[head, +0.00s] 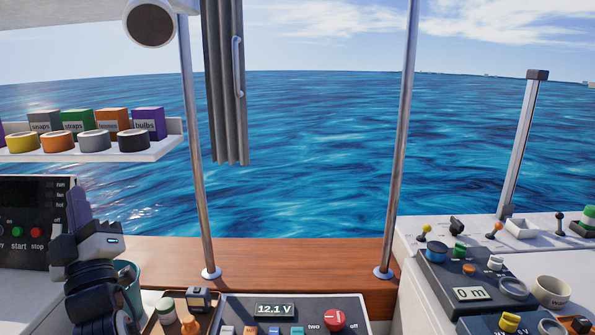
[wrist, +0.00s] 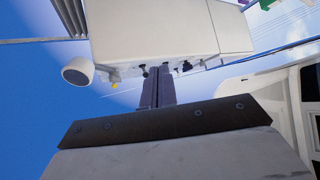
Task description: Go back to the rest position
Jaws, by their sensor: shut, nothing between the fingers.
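My arm stands folded at the lower left of the head view, in front of the left-hand console. My gripper (head: 78,202) is at its upper end, with its fingers pointing up. In the wrist view my gripper (wrist: 158,75) shows its two dark fingers pressed together, shut and empty. A pale overhead housing (wrist: 155,35) lies beyond the fingertips there. I cannot tell how far apart they are. Part of the left console is hidden behind my arm.
A shelf (head: 150,152) with bins and tape rolls hangs at left, near my arm. A switch panel (head: 295,305) showing 12.1 V is at the bottom middle. Metal poles (head: 196,150) and a grey curtain (head: 226,90) stand ahead. The right console (head: 470,235) carries levers and a cup (head: 552,292).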

